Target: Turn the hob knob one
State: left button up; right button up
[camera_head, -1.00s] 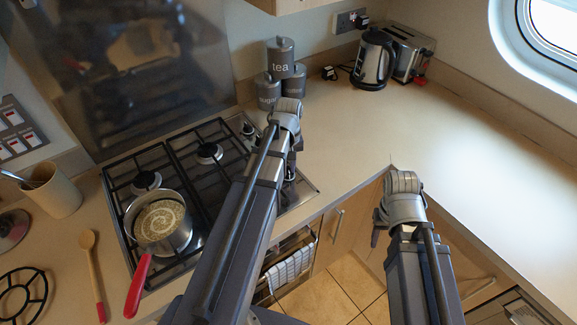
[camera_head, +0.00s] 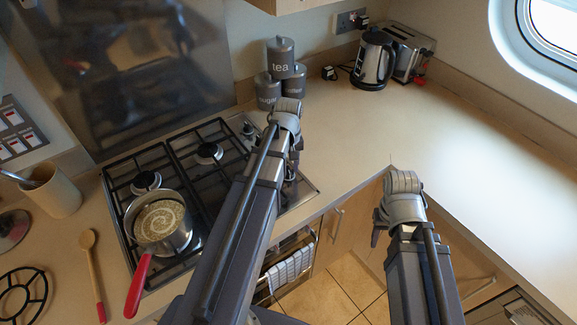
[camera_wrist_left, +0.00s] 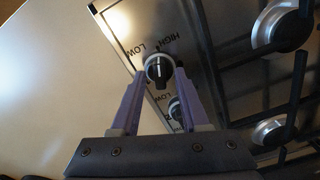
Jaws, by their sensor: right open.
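A black hob knob with a pale base ring (camera_wrist_left: 158,66) is in the left wrist view, beside HIGH and LOW markings on the steel hob. My left gripper (camera_wrist_left: 160,74) is open, with one fingertip on each side of this knob; gaps show, and I cannot see contact. A second knob (camera_wrist_left: 175,108) shows partly behind the right finger. In the head view my left arm hides most of the knobs and its fingers. My right gripper (camera_head: 378,228) is mostly hidden by its wrist, out past the counter's front edge, away from the hob.
A pan (camera_head: 160,224) with a red handle stands on the hob's front-left burner, its handle over the counter. Several grey canisters (camera_head: 283,58), a kettle (camera_head: 373,60) and a toaster (camera_head: 408,52) stand at the back. The right counter (camera_head: 470,165) is clear.

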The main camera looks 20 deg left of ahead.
aim_at(289, 169)
pick_arm(q)
jog(key=shift+r, duration=0.1)
notch_tip(289, 169, up, 8)
jog(key=p, duration=0.8)
jog(key=shift+f, duration=0.2)
jog(key=shift+c, duration=0.6)
jog(key=shift+r+m+p, duration=0.35)
jog(key=shift+r+m, duration=0.1)
jog(key=shift+m, duration=0.55)
jog(key=c, duration=0.4)
grip_shut()
notch_tip(289, 169, down, 6)
jog(key=b, duration=0.6)
jog(key=shift+f+b, duration=0.25)
jog(key=shift+b, duration=0.05)
